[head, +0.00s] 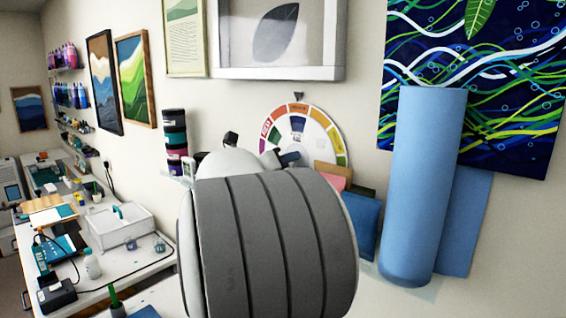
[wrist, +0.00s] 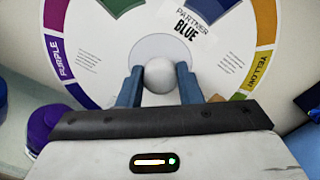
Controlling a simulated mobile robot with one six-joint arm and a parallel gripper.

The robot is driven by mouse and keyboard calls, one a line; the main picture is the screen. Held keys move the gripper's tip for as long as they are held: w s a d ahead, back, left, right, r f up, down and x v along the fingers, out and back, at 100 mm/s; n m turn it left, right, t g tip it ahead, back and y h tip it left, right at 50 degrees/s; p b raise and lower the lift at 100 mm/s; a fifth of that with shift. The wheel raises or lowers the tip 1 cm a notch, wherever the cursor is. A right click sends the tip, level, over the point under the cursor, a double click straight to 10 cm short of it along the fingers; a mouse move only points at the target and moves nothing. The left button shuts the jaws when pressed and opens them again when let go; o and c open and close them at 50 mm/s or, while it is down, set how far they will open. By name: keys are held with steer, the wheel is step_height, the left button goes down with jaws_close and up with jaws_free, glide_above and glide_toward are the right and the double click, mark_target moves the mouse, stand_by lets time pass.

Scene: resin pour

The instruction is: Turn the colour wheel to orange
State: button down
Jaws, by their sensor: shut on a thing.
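The colour wheel (head: 317,147) is a white disc with a coloured rim on the wall. In the head view its top segment is orange, under a small dark pointer; my arm hides its lower part. In the wrist view the wheel (wrist: 93,57) shows purple at left, yellow at right and a window reading "PARTNER BLUE" above centre. A round white knob (wrist: 158,75) sits at its centre. My gripper (wrist: 159,78) is shut on this knob, with one blue finger on each side.
A stack of dark-lidded jars (head: 175,140) stands left of the wheel. A purple-lidded jar (wrist: 42,124) is close at left in the wrist view.

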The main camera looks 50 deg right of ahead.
steer(key=shift+d+r, duration=0.1)
steer(key=shift+r, duration=0.4)
steer(key=c, duration=1.4)
jaws_free()
steer(key=shift+o, duration=1.4)
steer(key=shift+w+d+f, duration=0.2)
steer(key=shift+d+f, duration=0.1)
steer(key=shift+d, duration=0.3)
steer(key=shift+o, duration=0.5)
steer(key=shift+a, duration=0.3)
steer(key=shift+s+f, duration=0.15)
steer(key=a+b, duration=0.2)
steer(key=a, duration=0.6)
steer(key=shift+b, duration=0.35)
steer(key=shift+d, duration=0.1)
